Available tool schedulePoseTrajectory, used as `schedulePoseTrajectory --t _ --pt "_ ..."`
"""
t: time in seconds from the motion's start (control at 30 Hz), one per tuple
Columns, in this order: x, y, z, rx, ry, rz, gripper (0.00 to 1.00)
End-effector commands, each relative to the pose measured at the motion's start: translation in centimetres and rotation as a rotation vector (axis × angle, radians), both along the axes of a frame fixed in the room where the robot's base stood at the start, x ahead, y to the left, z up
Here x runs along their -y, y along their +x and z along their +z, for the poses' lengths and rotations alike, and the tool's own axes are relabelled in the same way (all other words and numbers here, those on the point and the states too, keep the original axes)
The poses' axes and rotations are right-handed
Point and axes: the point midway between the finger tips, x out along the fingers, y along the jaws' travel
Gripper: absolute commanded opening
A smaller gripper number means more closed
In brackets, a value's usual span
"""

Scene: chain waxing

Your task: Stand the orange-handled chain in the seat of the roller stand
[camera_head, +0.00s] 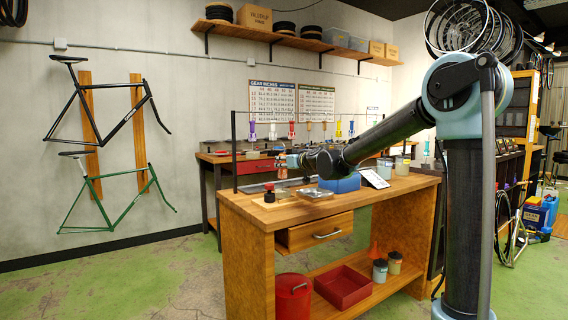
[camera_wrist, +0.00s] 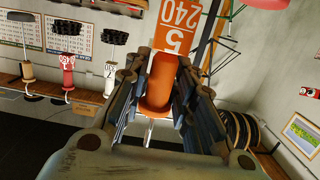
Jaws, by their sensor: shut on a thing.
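In the wrist view my gripper (camera_wrist: 160,95) is shut on the orange handle (camera_wrist: 158,82) of the chain. An orange tag (camera_wrist: 180,22) with the figures 5 and 240 shows at the handle's far end. The chain itself is hidden. In the head view my gripper (camera_head: 290,161) is above the bench, beyond its front edge items, and an orange bit shows just below it. A small board (camera_head: 270,203) carrying a dark, red-topped piece (camera_head: 269,192) is at the bench's left; I cannot tell whether this is the roller stand.
The wooden bench (camera_head: 390,192) carries a metal tray (camera_head: 315,194), a blue box (camera_head: 340,184), a white panel (camera_head: 374,179) and cans (camera_head: 402,166). Several coloured handles hang behind, including a purple one (camera_head: 252,131). A black post (camera_head: 234,150) rises at the bench's left.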

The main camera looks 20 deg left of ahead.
Motion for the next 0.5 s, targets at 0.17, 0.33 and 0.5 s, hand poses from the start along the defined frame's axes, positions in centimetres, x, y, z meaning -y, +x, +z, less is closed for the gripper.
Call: schedulePoseTrajectory --t 0.17,0.33,0.5 --pt "-0.01 -0.02 -0.72 0.000 0.000 0.000 0.00" --pt "-0.02 -0.03 -0.93 0.000 0.000 0.000 0.00" --pt "-0.03 -0.03 -0.92 0.000 0.000 0.000 0.33"
